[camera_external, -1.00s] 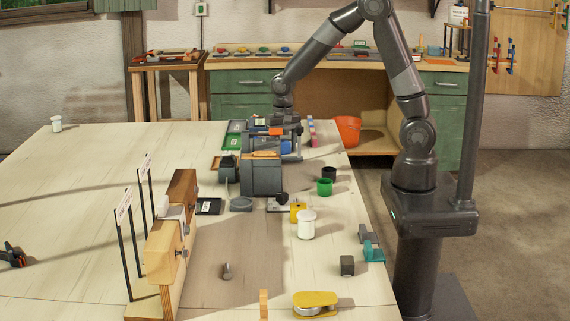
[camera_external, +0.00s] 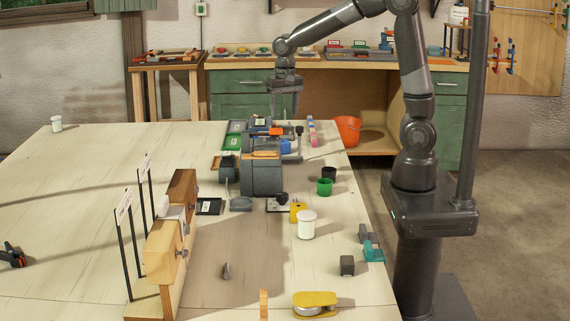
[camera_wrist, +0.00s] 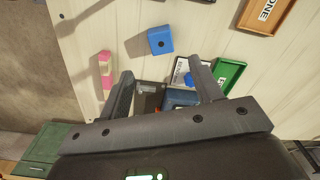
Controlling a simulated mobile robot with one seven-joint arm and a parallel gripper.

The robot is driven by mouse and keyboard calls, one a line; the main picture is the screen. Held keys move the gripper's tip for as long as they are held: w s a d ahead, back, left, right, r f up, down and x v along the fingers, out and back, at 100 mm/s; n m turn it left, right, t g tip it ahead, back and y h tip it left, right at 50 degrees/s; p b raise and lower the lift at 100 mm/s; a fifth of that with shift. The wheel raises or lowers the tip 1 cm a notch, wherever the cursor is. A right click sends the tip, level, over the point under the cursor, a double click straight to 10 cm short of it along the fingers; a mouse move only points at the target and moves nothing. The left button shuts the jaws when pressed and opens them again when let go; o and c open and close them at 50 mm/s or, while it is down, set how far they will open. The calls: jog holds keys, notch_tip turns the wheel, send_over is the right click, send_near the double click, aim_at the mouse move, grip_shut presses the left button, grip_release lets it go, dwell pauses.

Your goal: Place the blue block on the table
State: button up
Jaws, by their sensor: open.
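A blue block (camera_wrist: 160,40) with a dark round spot on its face lies on the pale table (camera_wrist: 215,40) in the wrist view, beyond my fingertips and apart from them. In the external view a blue patch (camera_external: 286,147), likely the same block, shows beside the grey machine. My gripper (camera_wrist: 162,69) is open, with nothing between its fingers. In the external view my gripper (camera_external: 284,116) points down above the far end of the table. A second blue thing (camera_wrist: 178,98) sits lower in the wrist view, partly hidden by my gripper.
A pink block (camera_wrist: 105,70) lies to the left in the wrist view, a green tray (camera_wrist: 228,74) to the right. The grey machine (camera_external: 262,178) stands near the gripper. Green and black cups (camera_external: 325,187) stand near the right edge. The table's left side is largely clear.

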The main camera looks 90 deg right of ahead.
jog(key=s+a+r+n+t, duration=0.2)
jog(key=s+a+r+n, duration=0.2)
jog(key=s, duration=0.5)
jog(key=s+a+r+n+t, duration=0.3)
jog(key=s+a+r+n, duration=0.1)
jog(key=s+a+n, duration=0.4)
jog(key=shift+s+a+n, duration=0.35)
jog(key=shift+s+n, duration=0.15)
jog(key=shift+s, duration=0.05)
